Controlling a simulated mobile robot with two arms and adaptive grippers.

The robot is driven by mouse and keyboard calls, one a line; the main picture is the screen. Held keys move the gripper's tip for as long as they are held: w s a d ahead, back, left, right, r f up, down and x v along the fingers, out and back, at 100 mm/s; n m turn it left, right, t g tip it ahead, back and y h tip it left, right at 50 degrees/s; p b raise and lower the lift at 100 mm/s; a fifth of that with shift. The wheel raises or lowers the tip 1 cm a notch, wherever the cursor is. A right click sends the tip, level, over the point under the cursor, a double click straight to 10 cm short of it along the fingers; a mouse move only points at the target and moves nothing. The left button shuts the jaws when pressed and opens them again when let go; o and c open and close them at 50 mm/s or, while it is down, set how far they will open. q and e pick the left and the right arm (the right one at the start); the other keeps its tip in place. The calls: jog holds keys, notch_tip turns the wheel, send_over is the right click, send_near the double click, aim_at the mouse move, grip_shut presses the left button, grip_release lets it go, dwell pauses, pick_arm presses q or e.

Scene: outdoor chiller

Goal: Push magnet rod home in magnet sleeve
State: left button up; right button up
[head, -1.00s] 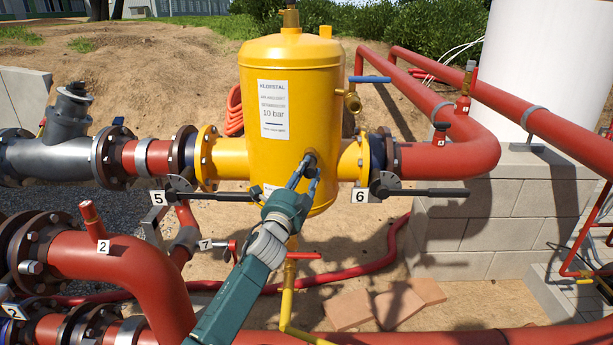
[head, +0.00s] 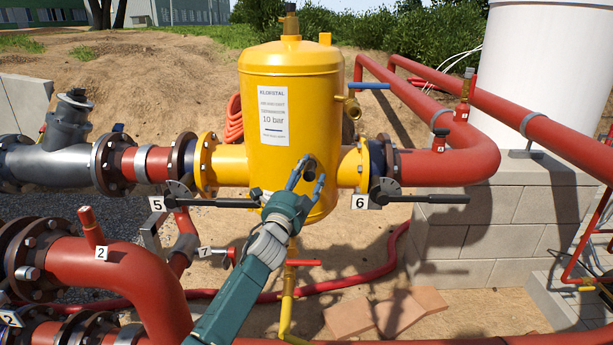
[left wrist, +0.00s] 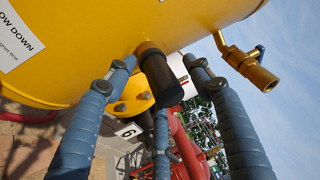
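The yellow vessel (head: 292,110) stands upright in the middle of the head view. The magnet sleeve shows as a short dark stub (head: 309,163) low on its front wall. In the left wrist view a dark collar (left wrist: 149,49) meets the yellow wall, and a thicker black cylindrical end (left wrist: 161,84), seemingly the magnet rod's head, sits against it. I cannot see the rod inside. My left gripper (head: 308,177) is open just in front of the stub. In the left wrist view its fingers (left wrist: 160,65) are spread on both sides of the black end, apart from it.
Valve levers 5 (head: 222,203) and 6 (head: 430,199) flank the vessel at gripper height. A brass valve (left wrist: 250,68) juts out at right in the left wrist view. A red pipe (head: 115,265) stands left of my arm. Bare sand and loose slabs lie below.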

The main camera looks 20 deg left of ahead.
pick_arm(q)
jog(key=o, duration=0.5)
jog(key=shift+f, duration=0.2)
jog(key=shift+s, duration=0.35)
jog(key=p+v, duration=0.2)
jog(key=v, duration=0.4)
jog(key=shift+s, duration=0.15)
